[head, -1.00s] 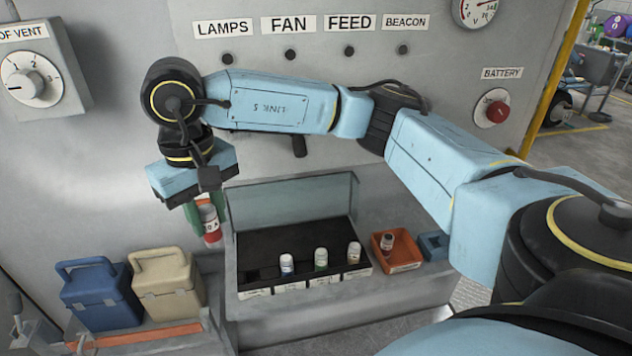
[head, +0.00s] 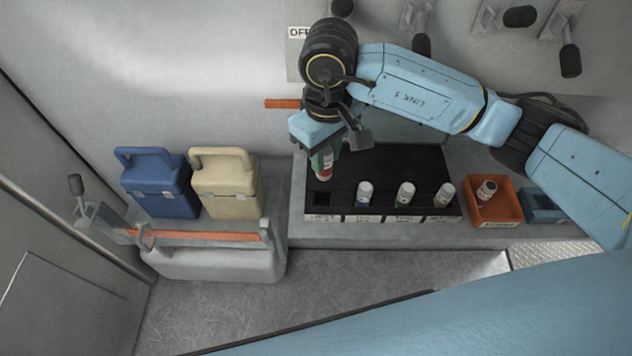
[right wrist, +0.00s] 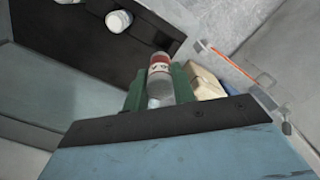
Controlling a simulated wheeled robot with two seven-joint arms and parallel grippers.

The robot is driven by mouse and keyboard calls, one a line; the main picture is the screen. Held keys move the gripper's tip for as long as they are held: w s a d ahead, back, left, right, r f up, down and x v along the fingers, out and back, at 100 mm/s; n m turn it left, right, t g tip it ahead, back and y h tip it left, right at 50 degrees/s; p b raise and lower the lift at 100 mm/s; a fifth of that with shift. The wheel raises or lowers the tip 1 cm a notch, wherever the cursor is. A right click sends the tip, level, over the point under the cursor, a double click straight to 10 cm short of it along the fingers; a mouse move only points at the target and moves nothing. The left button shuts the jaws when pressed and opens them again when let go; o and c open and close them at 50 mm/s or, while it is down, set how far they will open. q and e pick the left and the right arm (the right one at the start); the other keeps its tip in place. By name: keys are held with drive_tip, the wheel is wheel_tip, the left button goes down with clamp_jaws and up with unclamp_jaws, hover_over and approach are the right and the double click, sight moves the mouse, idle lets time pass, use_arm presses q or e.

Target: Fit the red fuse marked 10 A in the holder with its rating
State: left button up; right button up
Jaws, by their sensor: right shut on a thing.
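The red fuse (head: 324,166) is a small cylinder with a red band and a whitish label. My right gripper (head: 322,155) is shut on it, with green fingers around its upper part. The fuse hangs above the left end of the black fuse box (head: 385,165), near an empty holder (head: 345,198). In the right wrist view the fuse (right wrist: 160,72) sits between the green fingers. I cannot tell whether it touches the box. Three other fuses with white caps stand in the holders to the right. The rating labels on the front edge are too small to read. My left gripper is not in view.
An orange tray (head: 509,208) holding a dark fuse (head: 487,189) stands right of the box, beside a small blue container (head: 540,208). A blue case (head: 160,190) and a beige case (head: 226,190) stand at left. Switch levers are on the panel above.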

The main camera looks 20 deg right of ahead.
sight(324, 178)
wheel_tip(324, 178, down, 3)
drive_tip(key=shift+a+f, duration=0.15)
drive_tip(key=shift+f, duration=0.05)
drive_tip(key=f, duration=0.3)
drive_tip(key=shift+s, duration=0.25)
drive_tip(key=shift+f, duration=0.35)
wheel_tip(324, 178, down, 3)
drive_tip(key=shift+f, duration=0.1)
drive_tip(key=shift+w, duration=0.15)
drive_tip(key=shift+f, duration=0.15)
drive_tip(key=o, duration=1)
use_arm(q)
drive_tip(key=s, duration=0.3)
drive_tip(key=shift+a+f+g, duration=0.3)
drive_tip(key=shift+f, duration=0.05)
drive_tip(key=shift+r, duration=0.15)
